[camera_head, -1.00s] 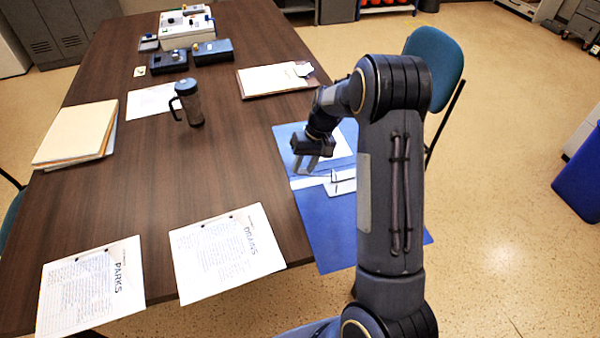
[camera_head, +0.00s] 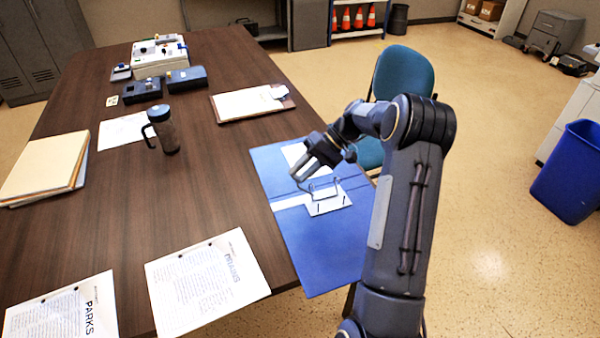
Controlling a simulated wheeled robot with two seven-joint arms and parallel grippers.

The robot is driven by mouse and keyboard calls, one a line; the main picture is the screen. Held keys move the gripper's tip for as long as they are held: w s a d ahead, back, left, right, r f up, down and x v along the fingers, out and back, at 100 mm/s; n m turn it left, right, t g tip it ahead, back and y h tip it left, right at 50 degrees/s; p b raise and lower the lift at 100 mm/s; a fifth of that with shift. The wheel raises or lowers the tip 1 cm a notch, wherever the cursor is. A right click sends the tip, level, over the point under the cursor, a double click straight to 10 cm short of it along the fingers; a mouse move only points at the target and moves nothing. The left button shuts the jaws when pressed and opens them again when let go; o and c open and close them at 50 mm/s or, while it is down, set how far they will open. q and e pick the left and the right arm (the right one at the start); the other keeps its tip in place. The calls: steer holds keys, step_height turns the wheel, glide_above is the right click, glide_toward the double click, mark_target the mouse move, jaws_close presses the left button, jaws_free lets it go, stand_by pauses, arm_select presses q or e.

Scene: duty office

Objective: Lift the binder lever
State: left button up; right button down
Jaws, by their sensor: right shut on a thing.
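A blue binder (camera_head: 318,255) lies open at the table's right edge, partly over the edge. Its pale metal mechanism plate (camera_head: 330,204) sits near the middle, with thin wire parts standing up from it. The binder lever (camera_head: 310,188) is a thin metal piece rising from the plate toward my right gripper. My right gripper (camera_head: 303,176) is above the plate's left side, fingers pointing down and left, shut on the lever. The fingertips hide the exact contact. My left gripper is out of view.
Two punched sheets, marked PARKS (camera_head: 64,312) and DRAINS (camera_head: 208,282), lie at the table's near edge. A dark mug (camera_head: 166,135), a clipboard (camera_head: 245,104) and a folder stack (camera_head: 42,165) lie farther back. A teal chair (camera_head: 404,72) stands beyond the binder.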

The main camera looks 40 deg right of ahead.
stand_by(0.3)
steer(key=c, duration=1)
jaws_free()
steer(key=shift+c, duration=0.2)
steer(key=shift+d, duration=0.1)
steer(key=v, duration=0.7)
steer(key=shift+d+r, duration=0.25)
steer(key=shift+s, duration=0.1)
